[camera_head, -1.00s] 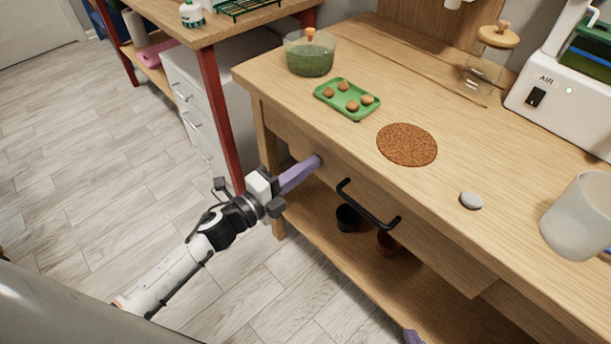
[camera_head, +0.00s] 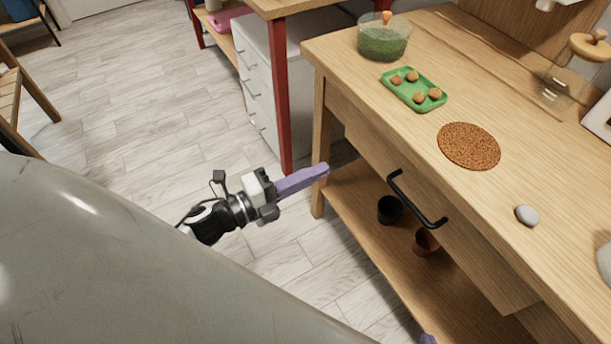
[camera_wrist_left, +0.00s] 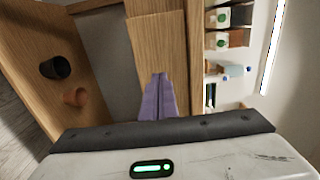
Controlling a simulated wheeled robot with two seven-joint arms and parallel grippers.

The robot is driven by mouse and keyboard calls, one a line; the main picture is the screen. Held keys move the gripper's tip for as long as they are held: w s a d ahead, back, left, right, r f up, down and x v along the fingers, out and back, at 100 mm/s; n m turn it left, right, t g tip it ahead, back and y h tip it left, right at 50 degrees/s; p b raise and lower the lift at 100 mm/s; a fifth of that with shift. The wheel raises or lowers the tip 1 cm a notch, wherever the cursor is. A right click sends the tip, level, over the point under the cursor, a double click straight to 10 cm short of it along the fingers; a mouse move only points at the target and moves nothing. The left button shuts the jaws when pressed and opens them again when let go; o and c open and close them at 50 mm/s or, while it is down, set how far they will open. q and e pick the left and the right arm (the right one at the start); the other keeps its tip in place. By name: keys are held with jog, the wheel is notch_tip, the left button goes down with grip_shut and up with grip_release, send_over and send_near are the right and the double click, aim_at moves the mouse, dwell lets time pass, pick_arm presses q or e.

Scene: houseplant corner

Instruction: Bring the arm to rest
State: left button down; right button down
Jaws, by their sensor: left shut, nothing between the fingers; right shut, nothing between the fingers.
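My left gripper (camera_head: 322,171) has purple fingers, shut with nothing between them. It points right toward the bench's front left leg and is over the floor in the head view. Its shut fingers (camera_wrist_left: 158,98) also show in the left wrist view. Only a small purple tip of my right gripper (camera_head: 428,339) shows at the bottom edge of the head view, shut and empty. The rest of it is cut off.
The wooden bench (camera_head: 345,60) stands at right, with a black drawer handle (camera_head: 416,202). A green tray (camera_head: 402,92) with brown balls, a brown round mat (camera_head: 469,146) and a grey stone (camera_head: 527,215) lie on top. Pots (camera_head: 390,209) stand on the lower shelf. Floor (camera_head: 130,110) at left is clear.

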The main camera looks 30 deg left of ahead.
pick_arm(q)
jog(key=shift+v, duration=0.95)
jog(key=s+d+f+n+g+y, duration=0.2)
jog(key=s+f+n, duration=0.5)
jog(key=n, duration=0.4)
jog(key=s+d+f+n+g+y+p, duration=0.1)
jog(key=s+d+f+n+g+y, duration=0.2)
jog(key=s+f+n, duration=0.4)
jog(key=n+g+y, duration=0.1)
jog(key=n, duration=0.3)
jog(key=shift+s+f+g+y+p, duration=0.2)
jog(key=shift+f+g+y+p, duration=0.1)
jog(key=shift+f, duration=0.05)
